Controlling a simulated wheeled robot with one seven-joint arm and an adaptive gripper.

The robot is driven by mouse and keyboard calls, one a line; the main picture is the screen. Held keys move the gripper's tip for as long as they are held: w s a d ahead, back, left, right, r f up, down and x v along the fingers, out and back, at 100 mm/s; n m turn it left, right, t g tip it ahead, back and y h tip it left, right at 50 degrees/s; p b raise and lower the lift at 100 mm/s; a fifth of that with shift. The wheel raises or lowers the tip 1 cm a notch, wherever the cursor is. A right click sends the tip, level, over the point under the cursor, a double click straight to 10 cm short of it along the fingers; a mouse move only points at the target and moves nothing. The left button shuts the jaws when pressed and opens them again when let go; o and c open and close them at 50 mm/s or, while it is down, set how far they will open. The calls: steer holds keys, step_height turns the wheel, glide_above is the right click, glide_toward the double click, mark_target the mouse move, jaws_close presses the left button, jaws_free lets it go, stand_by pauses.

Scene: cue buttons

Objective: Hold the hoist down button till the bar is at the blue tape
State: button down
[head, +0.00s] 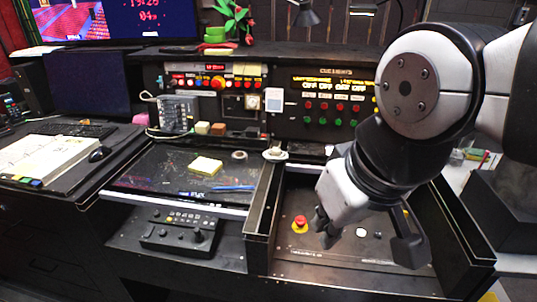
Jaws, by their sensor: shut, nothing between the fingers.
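My gripper (327,238) is shut and empty, pointing down over the sunken panel (290,258) at the lower right. Its fingertips are beside the red mushroom button on a yellow base (299,224), to its right; whether they touch the panel I cannot tell. A white round button (361,232) and a small dark button (378,235) sit further right. I cannot read which is the hoist down button, and my gripper and arm hide part of the panel. I cannot make out the bar or the blue tape.
A screen (66,20) at the top left shows red seating and red digits. A cue lights panel (325,98) with red and green buttons stands behind. Black raised walls (262,215) flank the sunken panel. A black control box (180,232) lies left, below a tray with yellow notes (205,166).

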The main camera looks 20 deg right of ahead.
steer(key=w+d+f+m+y+b, duration=0.1)
steer(key=w+d+f+m+b, duration=0.3)
steer(key=w+m, duration=0.35)
steer(key=w+d+f+m+t+y+b, duration=0.1)
steer(key=w+d+f+m+b, duration=0.1)
steer(key=w+d+f+m, duration=0.55)
steer(key=w+d+f+m+y+b, duration=0.1)
steer(key=w+d+f+m+b, duration=0.1)
steer(key=w+d+m+b, duration=0.5)
steer(key=s+d+f+m+t+h+b, duration=0.1)
steer(key=d+f+m+t, duration=0.1)
steer(key=d+f+m, duration=0.6)
steer(key=d+f+m+t+h+b, duration=0.1)
steer(key=d+f+m+t, duration=0.1)
steer(key=d+f+m, duration=0.6)
steer(key=d+m, duration=0.6)
steer(key=d, duration=0.1)
steer(key=shift+s+d+f, duration=0.2)
steer(key=shift+s+d, duration=0.1)
steer(key=shift+s, duration=0.1)
steer(key=shift+f, duration=0.1)
steer(key=b, duration=0.8)
glide_above(380, 233)
step_height(380, 233, down, 8)
steer(key=shift+r, duration=0.15)
steer(key=shift+f, duration=0.45)
steer(key=shift+f, duration=0.15)
